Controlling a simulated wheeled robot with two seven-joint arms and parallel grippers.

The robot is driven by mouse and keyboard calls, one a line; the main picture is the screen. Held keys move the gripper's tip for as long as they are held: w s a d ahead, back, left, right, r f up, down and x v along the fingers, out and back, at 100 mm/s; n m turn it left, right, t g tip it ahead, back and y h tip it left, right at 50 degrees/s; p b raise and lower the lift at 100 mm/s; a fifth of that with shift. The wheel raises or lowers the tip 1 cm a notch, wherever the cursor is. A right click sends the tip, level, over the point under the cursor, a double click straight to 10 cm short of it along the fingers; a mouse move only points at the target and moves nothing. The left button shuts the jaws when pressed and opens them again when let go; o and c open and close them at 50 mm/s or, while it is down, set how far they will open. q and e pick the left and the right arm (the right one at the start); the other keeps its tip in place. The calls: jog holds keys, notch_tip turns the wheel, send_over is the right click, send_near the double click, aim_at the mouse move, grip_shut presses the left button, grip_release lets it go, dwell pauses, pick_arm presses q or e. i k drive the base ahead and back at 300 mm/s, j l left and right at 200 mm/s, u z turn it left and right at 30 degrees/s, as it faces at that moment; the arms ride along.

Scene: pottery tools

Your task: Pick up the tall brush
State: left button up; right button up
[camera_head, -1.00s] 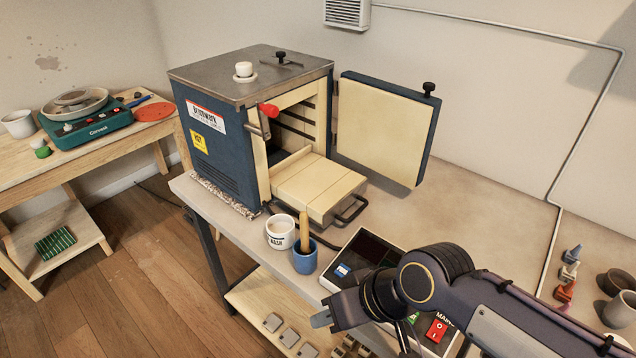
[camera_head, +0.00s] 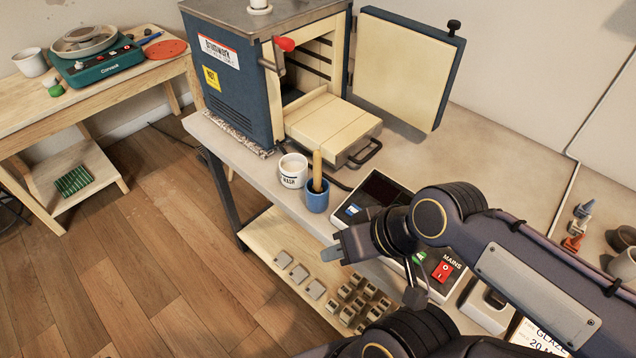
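The tall brush (camera_head: 317,168) stands nearly upright in a blue cup (camera_head: 316,198). Its pale wooden handle sticks up above the rim, and its lower end is hidden in the cup. The cup stands at the front edge of the grey worktable, touching or very close to a white mug marked WASH (camera_head: 293,178). My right gripper (camera_head: 332,253) is just below the cup in the picture, apart from cup and brush, pointing left. It shows side-on, so the gap between its fingers cannot be made out. My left gripper is not in view.
A kiln (camera_head: 235,85) with its door open (camera_head: 405,70) and a pale shelf slid out stands behind the cup. A control panel (camera_head: 375,192) with a red mains switch lies right of it. Small tools and pots are at the far right. A lower shelf (camera_head: 262,236) holds small blocks.

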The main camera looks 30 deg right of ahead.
aim_at(317, 188)
jog(key=i+j+z, duration=0.1)
jog(key=j+z, duration=1.1)
jog(key=z, duration=0.15)
